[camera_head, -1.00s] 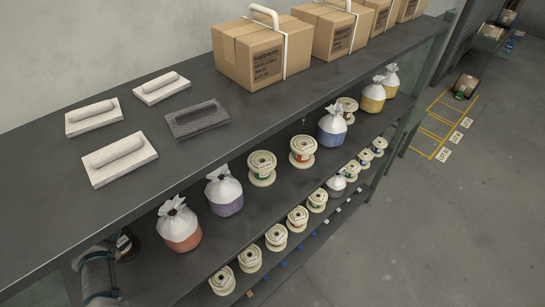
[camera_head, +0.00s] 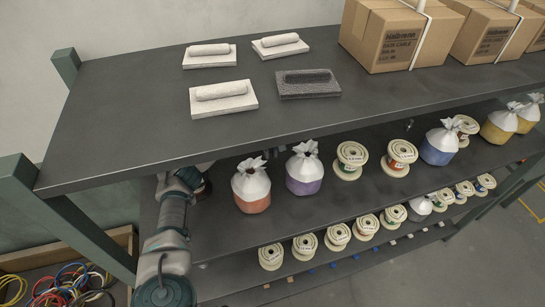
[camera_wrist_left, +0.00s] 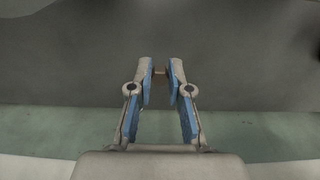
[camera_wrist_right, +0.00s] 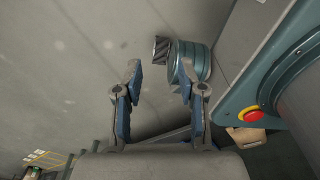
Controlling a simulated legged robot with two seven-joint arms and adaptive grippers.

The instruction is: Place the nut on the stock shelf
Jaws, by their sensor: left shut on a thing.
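The shelf unit (camera_head: 130,150) stands in front of me with a dark grey top board, a middle board and a lower board. My left arm reaches in at the unit's left end, and my left gripper (camera_head: 188,178) is at the middle level, partly hidden under the top board. In the left wrist view, the left gripper (camera_wrist_left: 160,76) is shut on a small brownish piece (camera_wrist_left: 160,71), seemingly the nut. Only a little of it shows between the fingertips. In the right wrist view, my right gripper (camera_wrist_right: 160,76) is open and empty.
White-topped bags (camera_head: 251,187) and wire spools (camera_head: 350,160) line the middle board. More spools (camera_head: 271,257) stand lower down. Several floats (camera_head: 222,97) and cartons (camera_head: 397,35) sit on top. Coloured cables (camera_head: 65,285) lie at bottom left. A post (camera_head: 40,200) stands at the left.

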